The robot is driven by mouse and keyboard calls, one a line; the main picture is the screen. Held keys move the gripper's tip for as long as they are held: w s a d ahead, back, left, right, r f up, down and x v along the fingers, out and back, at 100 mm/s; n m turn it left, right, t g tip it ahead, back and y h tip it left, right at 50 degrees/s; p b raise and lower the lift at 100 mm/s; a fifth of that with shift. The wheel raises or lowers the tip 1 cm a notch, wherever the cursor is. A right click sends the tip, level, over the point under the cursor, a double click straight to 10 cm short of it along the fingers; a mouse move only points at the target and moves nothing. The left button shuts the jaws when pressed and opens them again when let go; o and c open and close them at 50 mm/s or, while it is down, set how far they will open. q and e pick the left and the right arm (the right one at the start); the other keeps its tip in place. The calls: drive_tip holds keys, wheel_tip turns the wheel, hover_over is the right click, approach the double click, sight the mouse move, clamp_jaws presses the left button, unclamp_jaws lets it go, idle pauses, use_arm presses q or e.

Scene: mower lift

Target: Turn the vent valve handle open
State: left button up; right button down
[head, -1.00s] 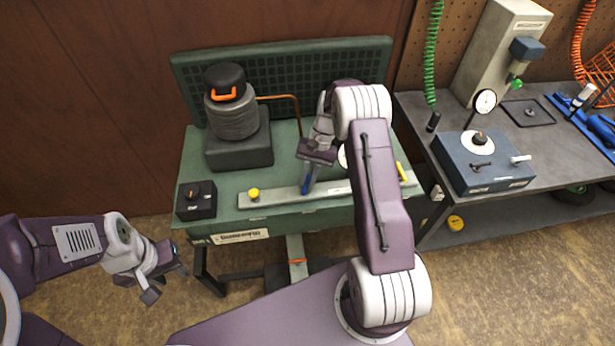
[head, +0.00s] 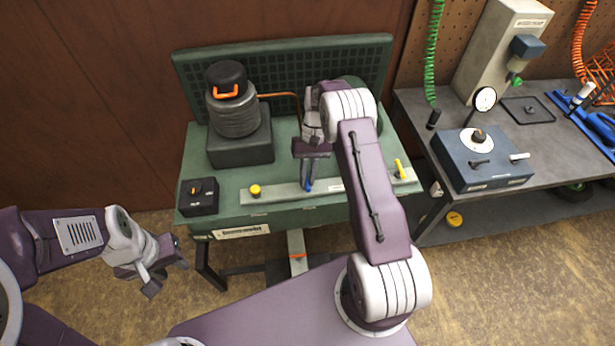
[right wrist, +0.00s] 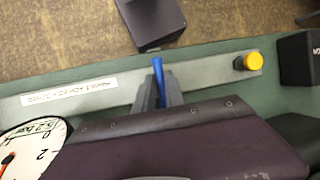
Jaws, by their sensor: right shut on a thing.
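The blue valve handle (head: 309,186) stands on the long grey bar (head: 275,195) along the front of the green bench. In the right wrist view the blue handle (right wrist: 158,72) runs up between the fingers and its end sticks out past them. My right gripper (head: 308,178) is shut on this handle, coming down from above. The valve's lower part is hidden by the fingers. My left gripper (head: 168,277) hangs open and empty at the lower left, in front of the bench and away from it.
A yellow knob (head: 255,190) and a yellow lever (head: 399,168) sit on the bar at either side. A dial gauge (right wrist: 32,150) is close to my right gripper. A black switch box (head: 198,197) stands at the bench's left corner; a black-capped cylinder (head: 232,110) stands behind.

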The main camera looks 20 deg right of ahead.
drive_tip(key=c, duration=1.4)
unclamp_jaws()
drive_tip(key=shift+c, duration=0.2)
drive_tip(key=v, duration=0.9)
